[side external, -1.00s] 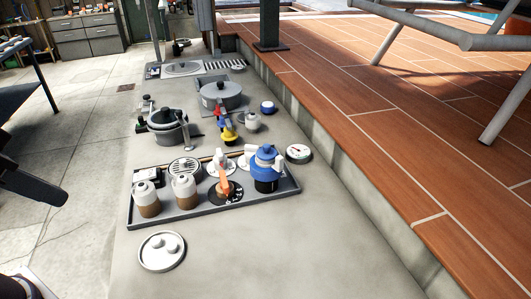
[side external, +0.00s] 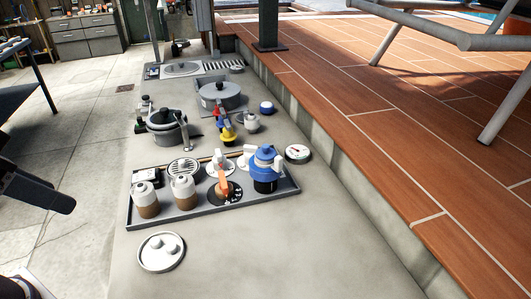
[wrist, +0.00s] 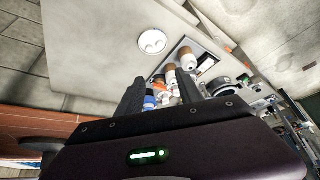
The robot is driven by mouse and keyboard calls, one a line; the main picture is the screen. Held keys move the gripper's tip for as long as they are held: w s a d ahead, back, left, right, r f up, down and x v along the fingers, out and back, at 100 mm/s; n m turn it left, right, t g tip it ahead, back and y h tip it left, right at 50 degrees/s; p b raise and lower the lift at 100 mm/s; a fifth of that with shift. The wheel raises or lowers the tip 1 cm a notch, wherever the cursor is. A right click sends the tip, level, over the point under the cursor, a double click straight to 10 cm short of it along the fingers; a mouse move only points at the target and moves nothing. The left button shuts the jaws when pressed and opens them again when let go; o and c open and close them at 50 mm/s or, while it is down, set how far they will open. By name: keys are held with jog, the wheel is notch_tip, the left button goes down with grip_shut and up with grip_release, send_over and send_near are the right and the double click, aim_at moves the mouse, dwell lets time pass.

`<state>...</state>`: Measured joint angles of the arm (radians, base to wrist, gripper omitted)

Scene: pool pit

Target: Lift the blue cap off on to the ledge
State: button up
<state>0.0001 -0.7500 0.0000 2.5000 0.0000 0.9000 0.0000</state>
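The blue cap (side external: 264,160) sits on a dark round body at the right end of the grey tray (side external: 207,211) in the side view, with white parts beside it. In the wrist view, blue (wrist: 149,98) shows between my fingers, partly hidden by them. My gripper (wrist: 158,78) is open, with its two dark fingers apart and nothing held between them. In the side view, a dark part of my arm's end is at the left edge, well apart from the tray. The pale concrete ledge (side external: 290,245) carries the tray and has bare room in front.
The tray also holds two white-topped brown bottles (side external: 146,201) and an orange-handled valve (side external: 223,186). A round white lid (side external: 161,252) lies in front. A gauge (side external: 298,153) is right of the tray. Pots (side external: 167,125) and a smaller blue-topped item (side external: 267,107) stand behind.

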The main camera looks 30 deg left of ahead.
jog(key=w+r+h, duration=0.1)
jog(key=w+r, duration=0.3)
jog(key=w, duration=0.2)
jog(key=g+y, duration=0.1)
jog(key=g, duration=0.1)
send_over(266, 145)
jog(key=s+a, duration=0.1)
jog(key=s, duration=0.1)
notch_tip(266, 145, down, 9)
jog(key=x, duration=0.5)
jog(key=s+d+x, duration=0.1)
jog(key=x, duration=0.1)
jog(key=shift+w+f, duration=0.1)
jog(key=shift+f, duration=0.3)
grip_shut()
